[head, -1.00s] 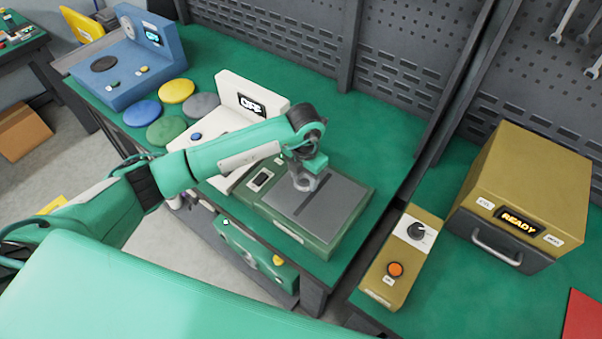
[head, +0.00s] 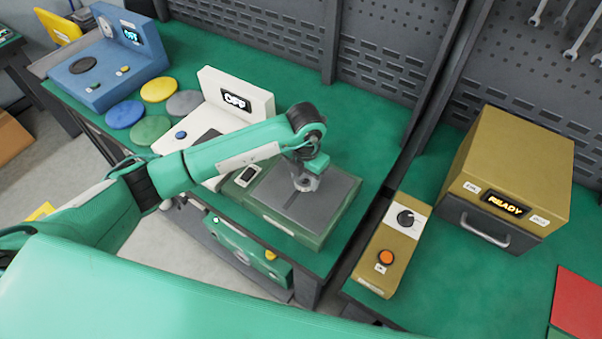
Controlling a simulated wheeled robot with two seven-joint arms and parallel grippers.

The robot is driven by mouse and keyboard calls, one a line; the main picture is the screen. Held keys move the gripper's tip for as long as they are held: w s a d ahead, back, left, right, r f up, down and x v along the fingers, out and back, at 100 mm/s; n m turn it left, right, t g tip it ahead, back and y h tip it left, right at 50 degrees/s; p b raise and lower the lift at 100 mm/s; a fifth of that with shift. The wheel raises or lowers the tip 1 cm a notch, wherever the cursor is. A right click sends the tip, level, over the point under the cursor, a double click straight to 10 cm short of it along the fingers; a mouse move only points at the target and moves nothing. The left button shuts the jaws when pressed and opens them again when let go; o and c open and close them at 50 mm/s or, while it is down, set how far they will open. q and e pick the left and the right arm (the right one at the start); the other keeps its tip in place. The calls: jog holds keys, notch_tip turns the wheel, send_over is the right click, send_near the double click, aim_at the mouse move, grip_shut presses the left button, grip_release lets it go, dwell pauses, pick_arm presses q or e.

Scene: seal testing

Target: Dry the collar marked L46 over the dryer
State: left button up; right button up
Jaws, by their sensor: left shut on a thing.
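My left gripper (head: 304,176) points down above the dark grey slotted top (head: 335,187) of a low green box (head: 308,237). It is shut on a small grey ring-shaped piece (head: 306,184), seen just over the slot line; I cannot read a mark on it. Whether the ring touches the top is hard to tell. The box has a small display (head: 249,174), and no name on it can be read, so I cannot confirm that it is the dryer. My right gripper is not in view.
A white device (head: 235,92) showing OFF stands behind my left forearm. A blue device (head: 105,80) and several coloured discs (head: 159,90) are at the left. An ochre box (head: 520,160) reading READY and a control box with an orange button (head: 387,257) stand at the right.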

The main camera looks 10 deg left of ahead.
pick_arm(q)
jog(key=shift+s+d, duration=0.3)
jog(key=shift+d, duration=0.5)
jog(key=shift+s+d, duration=0.2)
jog(key=shift+d, duration=0.4)
jog(key=shift+s+d, duration=0.2)
jog(key=shift+d, duration=0.35)
jog(key=shift+r, duration=0.1)
notch_tip(320, 180, up, 9)
jog(key=p, duration=0.4)
jog(key=shift+a, duration=0.1)
